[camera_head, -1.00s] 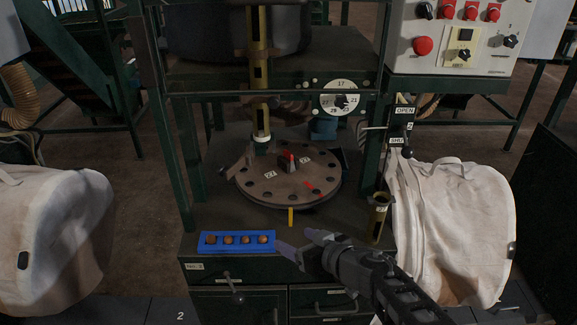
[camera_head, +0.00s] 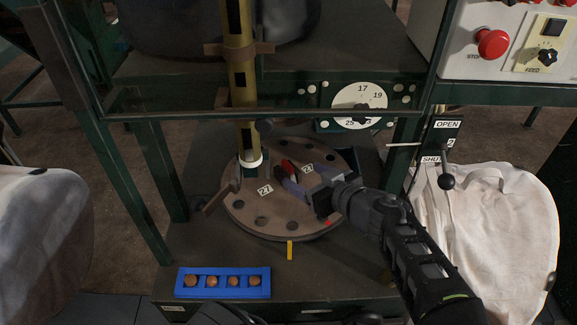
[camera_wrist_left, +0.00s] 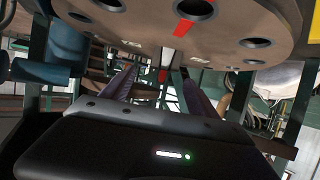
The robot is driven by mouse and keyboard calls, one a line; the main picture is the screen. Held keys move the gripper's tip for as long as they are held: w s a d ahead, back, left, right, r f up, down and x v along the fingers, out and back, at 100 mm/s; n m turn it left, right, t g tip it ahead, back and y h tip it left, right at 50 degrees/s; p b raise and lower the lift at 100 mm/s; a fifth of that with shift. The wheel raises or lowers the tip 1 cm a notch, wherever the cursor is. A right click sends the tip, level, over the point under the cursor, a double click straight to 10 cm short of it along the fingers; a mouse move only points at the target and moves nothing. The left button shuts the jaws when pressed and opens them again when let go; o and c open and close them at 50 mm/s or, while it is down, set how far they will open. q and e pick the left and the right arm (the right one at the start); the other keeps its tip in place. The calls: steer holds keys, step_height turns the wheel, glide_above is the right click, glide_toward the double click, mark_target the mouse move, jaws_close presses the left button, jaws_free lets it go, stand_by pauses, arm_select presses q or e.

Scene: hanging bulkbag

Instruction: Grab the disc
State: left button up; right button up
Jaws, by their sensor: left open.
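The disc (camera_head: 280,210) is a round brown plate with holes around its rim and white number labels. It lies flat on the green bench, and a red handle (camera_head: 288,166) stands at its centre. My left gripper (camera_head: 285,178) is open above the disc, with its purple fingers close to the red handle. In the left wrist view the disc (camera_wrist_left: 225,22) fills the top, and a red piece (camera_wrist_left: 163,75) shows between the open fingers (camera_wrist_left: 158,88). I cannot tell whether the fingers touch it.
A yellow post (camera_head: 241,95) rises at the disc's back left. A blue tray (camera_head: 222,293) with several round brown pieces lies at the bench front. A numbered dial (camera_head: 360,105) and the OPEN/SHUT lever (camera_head: 446,178) are behind and right. A white bag (camera_head: 490,235) hangs at right.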

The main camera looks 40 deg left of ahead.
mark_target(293, 173)
arm_select(q)
steer(key=shift+s+d+r, duration=0.1)
steer(key=shift+s, duration=0.05)
steer(key=shift+x, duration=1.35)
steer(key=x, duration=0.5)
steer(key=shift+s+p, duration=0.2)
steer(key=shift+p, duration=0.1)
jaws_close()
stand_by(0.5)
